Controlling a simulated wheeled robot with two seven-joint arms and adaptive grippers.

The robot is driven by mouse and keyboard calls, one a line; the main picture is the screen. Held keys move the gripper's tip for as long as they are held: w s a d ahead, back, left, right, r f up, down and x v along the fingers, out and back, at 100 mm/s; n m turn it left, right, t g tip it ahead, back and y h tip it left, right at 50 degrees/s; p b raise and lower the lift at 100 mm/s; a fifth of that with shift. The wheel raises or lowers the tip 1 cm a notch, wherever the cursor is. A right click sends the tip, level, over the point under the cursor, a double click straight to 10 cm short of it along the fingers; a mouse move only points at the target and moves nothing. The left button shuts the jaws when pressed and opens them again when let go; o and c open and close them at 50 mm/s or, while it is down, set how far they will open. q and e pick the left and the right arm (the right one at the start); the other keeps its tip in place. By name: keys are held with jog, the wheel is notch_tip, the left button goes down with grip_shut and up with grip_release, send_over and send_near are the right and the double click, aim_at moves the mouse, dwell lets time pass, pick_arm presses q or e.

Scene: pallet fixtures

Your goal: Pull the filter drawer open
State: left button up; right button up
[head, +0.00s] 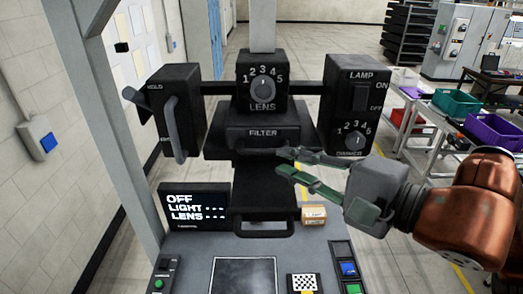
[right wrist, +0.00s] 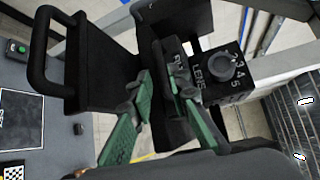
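The black filter drawer (head: 263,134), labelled FILTER, sits under the LENS knob box in the middle of the head view. Its front looks flush with its housing, with a dark handle along its lower edge. My right gripper (head: 283,162) comes in from the right with green fingers apart. Its tips are at the right end of the drawer's handle area. In the right wrist view the gripper (right wrist: 158,80) straddles dark parts near the drawer front (right wrist: 180,62); I cannot tell whether the handle lies between the fingers or touches them. My left gripper is not in view.
A black tray with a loop handle (head: 263,229) juts out below the drawer. The LENS box (head: 262,90) is above, the LAMP box (head: 358,105) right, and a HOLD box with a grey lever (head: 174,130) left. A display (head: 195,207) and a small tan box (head: 314,214) are below.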

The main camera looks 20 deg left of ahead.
aim_at(265, 154)
jog(key=p+x, duration=0.3)
jog(key=x, duration=0.4)
jog(key=shift+w+a, duration=0.2)
jog(key=shift+f, duration=0.1)
jog(key=shift+c, duration=0.4)
grip_shut()
